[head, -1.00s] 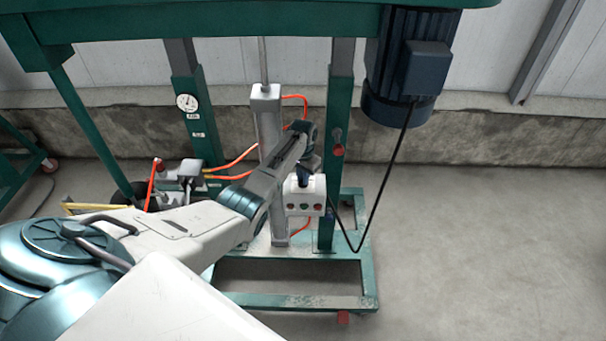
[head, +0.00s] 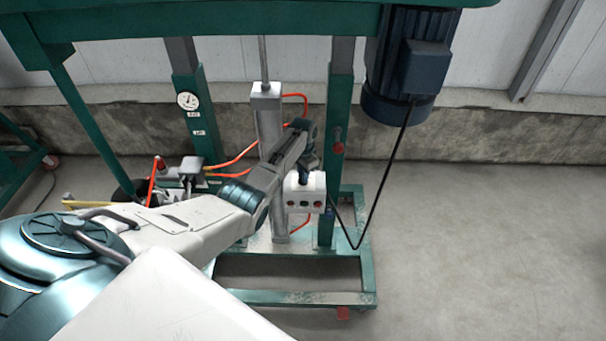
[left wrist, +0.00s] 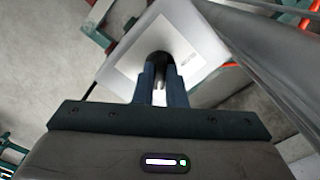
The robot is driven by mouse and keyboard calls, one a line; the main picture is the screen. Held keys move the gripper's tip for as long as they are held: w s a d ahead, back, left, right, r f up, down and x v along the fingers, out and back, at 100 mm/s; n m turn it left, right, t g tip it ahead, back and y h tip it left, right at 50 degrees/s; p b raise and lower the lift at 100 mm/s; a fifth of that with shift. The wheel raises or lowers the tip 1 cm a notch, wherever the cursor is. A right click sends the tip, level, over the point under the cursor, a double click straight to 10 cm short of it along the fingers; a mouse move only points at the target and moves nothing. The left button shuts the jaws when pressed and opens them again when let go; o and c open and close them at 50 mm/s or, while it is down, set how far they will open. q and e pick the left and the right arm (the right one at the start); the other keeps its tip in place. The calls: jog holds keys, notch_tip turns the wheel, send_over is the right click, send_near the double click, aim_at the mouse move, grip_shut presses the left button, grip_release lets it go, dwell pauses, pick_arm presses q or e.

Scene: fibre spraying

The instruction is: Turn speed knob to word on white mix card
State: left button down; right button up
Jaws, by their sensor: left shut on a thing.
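A white control box (head: 304,193) with a row of small round buttons hangs on the green machine, by its right post. My left gripper (head: 303,178) reaches down to the top of this box. In the left wrist view, my left gripper (left wrist: 160,78) is shut on a dark round knob (left wrist: 160,57) on the pale face of the box (left wrist: 190,38). The fingers hide part of the knob, and its pointer cannot be made out. I cannot make out a white mix card or any word on it. My right gripper is not in view.
The green frame (head: 341,120) and grey column (head: 268,130) stand close around my left forearm. Orange hoses (head: 234,160) run past it. A blue motor (head: 415,65) hangs at upper right, its black cable looping down near the box. Floor at right is clear.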

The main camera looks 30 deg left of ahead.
pick_arm(q)
jog(key=c, duration=1.5)
grip_release()
notch_tip(320, 180, up, 11)
jog(key=shift+f+b, duration=0.1)
jog(key=shift+b, duration=0.4)
